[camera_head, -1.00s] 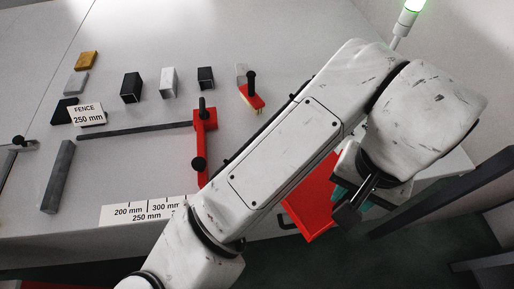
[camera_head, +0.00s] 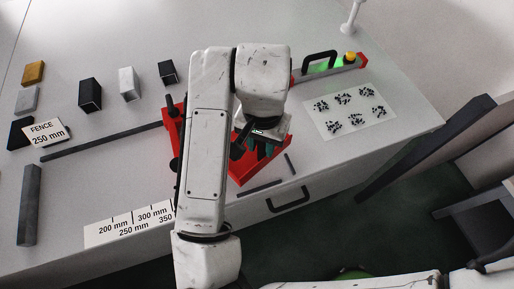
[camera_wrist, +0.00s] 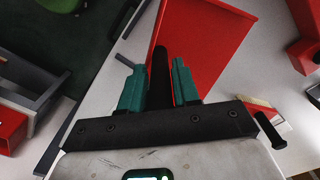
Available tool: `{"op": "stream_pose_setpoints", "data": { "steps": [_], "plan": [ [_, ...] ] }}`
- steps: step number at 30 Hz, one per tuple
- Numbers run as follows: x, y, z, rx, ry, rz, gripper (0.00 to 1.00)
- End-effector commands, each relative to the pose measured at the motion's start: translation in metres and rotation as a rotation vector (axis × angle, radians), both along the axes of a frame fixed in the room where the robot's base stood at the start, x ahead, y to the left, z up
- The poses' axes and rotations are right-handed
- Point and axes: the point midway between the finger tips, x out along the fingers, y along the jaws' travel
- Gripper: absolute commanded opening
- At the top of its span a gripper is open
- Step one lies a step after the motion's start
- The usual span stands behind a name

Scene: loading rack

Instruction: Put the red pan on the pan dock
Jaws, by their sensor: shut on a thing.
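My gripper (camera_head: 265,146) has teal fingers, which close around the black handle (camera_wrist: 161,68) of the red pan in the wrist view. The flat red pan (camera_wrist: 203,38) extends ahead of the fingers. In the head view the pan (camera_head: 252,170) shows below my gripper, over the front part of the bench and partly hidden by my arm. Dark strips (camera_head: 260,187) lie on the bench at the pan's front and right; they look like edge guides of the pan dock. I cannot tell whether the pan touches the bench.
A red clamp-like stop (camera_head: 173,130) and a long dark bar (camera_head: 105,141) lie left of my arm. A white sheet with black pieces (camera_head: 350,112) lies at right. A drawer handle (camera_head: 288,200) juts from the bench front. Several blocks (camera_head: 90,94) stand at back left.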

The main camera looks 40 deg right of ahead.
Motion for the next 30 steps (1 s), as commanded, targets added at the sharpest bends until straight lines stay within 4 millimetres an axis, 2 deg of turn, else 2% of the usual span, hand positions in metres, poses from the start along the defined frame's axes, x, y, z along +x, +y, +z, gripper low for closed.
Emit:
{"op": "stream_pose_setpoints", "data": {
  "steps": [7,15,26,27,30],
  "plan": [
    [0.01,0.002,-0.014,-0.003,0.001,0.001,0.0],
    [0.012,0.003,-0.045,-0.001,0.001,0.001,0.0],
    [0.012,0.003,-0.05,-0.001,-0.001,0.0,0.0],
    [0.012,0.003,-0.048,0.0,0.0,0.0,0.35],
    [0.012,0.003,-0.048,0.0,0.0,0.0,0.44]
  ]
}}
